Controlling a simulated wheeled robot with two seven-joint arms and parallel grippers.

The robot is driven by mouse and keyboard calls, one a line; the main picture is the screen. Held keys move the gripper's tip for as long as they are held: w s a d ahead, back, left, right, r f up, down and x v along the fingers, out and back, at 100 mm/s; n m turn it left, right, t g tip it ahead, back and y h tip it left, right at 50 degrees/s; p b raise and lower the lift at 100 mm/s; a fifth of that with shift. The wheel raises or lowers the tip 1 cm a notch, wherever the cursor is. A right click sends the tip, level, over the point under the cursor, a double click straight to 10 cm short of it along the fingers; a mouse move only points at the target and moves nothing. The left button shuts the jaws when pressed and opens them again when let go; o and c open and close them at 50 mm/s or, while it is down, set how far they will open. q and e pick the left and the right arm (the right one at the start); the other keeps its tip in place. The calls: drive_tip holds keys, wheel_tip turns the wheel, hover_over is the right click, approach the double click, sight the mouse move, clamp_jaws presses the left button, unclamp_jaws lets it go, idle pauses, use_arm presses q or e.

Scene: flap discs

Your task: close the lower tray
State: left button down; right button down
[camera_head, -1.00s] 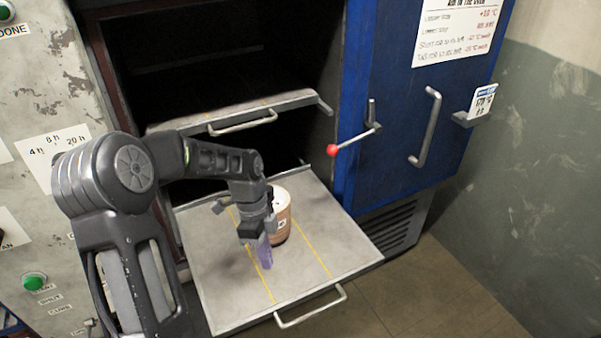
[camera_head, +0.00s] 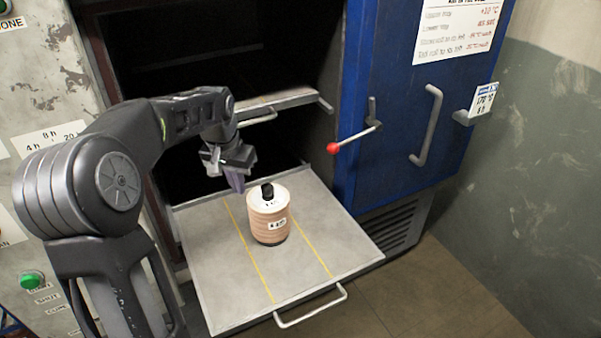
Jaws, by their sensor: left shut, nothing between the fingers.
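The lower tray (camera_head: 215,290) is pulled out of the oven, a grey plate with two yellow lines and a bar handle (camera_head: 311,306) on its front edge. A stack of tan flap discs (camera_head: 268,222) with a white top, black knob and small label stands upright on it, near the middle. My left gripper (camera_head: 235,181) is shut and empty, above the back of the tray, behind and left of the stack and apart from it. My right gripper is not in view.
The upper tray (camera_head: 285,99) sits above, its handle partly hidden by my left arm. The blue oven door (camera_head: 400,150) stands open at right, with a red-knobbed lever (camera_head: 333,148) and a grey handle (camera_head: 427,125). A control panel with a green button (camera_head: 31,280) is at left.

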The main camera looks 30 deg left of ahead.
sight(263, 186)
use_arm(q)
drive_tip(key=w+d+r+t, duration=0.2)
drive_tip(key=w+d+r, duration=0.1)
drive_tip(key=r, duration=0.4)
drive_tip(key=x, duration=1)
drive_tip(key=shift+w+a+f+p, duration=0.2)
drive_tip(key=shift+a+f+p, duration=0.1)
drive_tip(key=shift+d+f, duration=0.1)
drive_tip(key=shift+f, duration=0.1)
drive_tip(key=r, duration=0.2)
drive_tip(key=w+r+b, duration=0.1)
drive_tip(key=r, duration=0.1)
drive_tip(key=shift+r, duration=0.3)
wheel_tip(263, 186, up, 4)
drive_tip(key=d+f+m+p, duration=0.1)
drive_tip(key=d+f, duration=0.1)
drive_tip(key=d, duration=0.8)
drive_tip(key=shift+s+d, duration=0.3)
drive_tip(key=shift+d, duration=0.05)
